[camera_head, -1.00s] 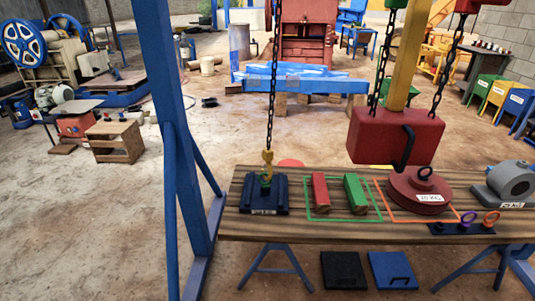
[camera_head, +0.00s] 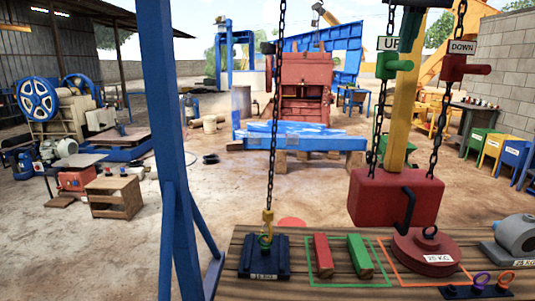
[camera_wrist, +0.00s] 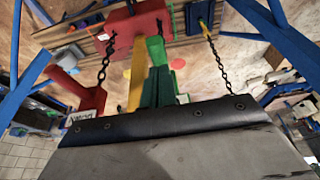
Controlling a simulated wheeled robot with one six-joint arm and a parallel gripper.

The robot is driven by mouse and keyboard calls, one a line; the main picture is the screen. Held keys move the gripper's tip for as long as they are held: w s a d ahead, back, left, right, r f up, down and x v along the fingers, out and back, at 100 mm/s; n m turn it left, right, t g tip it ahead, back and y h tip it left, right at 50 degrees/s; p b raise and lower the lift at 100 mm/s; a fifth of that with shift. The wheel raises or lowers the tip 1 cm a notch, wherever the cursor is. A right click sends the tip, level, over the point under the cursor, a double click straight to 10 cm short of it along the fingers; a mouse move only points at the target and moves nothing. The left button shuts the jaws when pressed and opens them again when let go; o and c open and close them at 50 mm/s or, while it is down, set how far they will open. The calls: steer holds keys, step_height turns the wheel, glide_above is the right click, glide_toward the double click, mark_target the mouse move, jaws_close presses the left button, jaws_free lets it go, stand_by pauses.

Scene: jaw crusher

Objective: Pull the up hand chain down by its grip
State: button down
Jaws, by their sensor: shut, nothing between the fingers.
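The up hand chain (camera_head: 390,22) hangs at the upper right of the head view, with a white UP label (camera_head: 394,43) and a green grip (camera_head: 396,62). In the wrist view the green grip (camera_wrist: 161,88) shows behind the top edge of my gripper. The down hand chain (camera_head: 458,30) hangs to its right, with a DOWN label (camera_head: 462,47) and a red grip (camera_head: 466,69); this red grip (camera_wrist: 92,99) is at left in the wrist view. My gripper (camera_wrist: 170,125), a dark and grey mass, fills the bottom of the wrist view, shut and empty. It is not in the head view.
A hook (camera_head: 267,217) on another chain hangs at a dark blue block (camera_head: 264,262) on the wooden bench (camera_head: 232,240). A blue post (camera_head: 163,130) rises at left.

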steer(key=shift+f, duration=0.3)
steer(key=shift+f, duration=0.5)
steer(key=shift+s+r, duration=0.15)
steer(key=shift+s, duration=1.1)
steer(key=shift+s+r, duration=0.15)
steer(key=shift+s, duration=1.05)
steer(key=s+r, duration=0.4)
steer(key=r, duration=0.1)
stand_by(0.5)
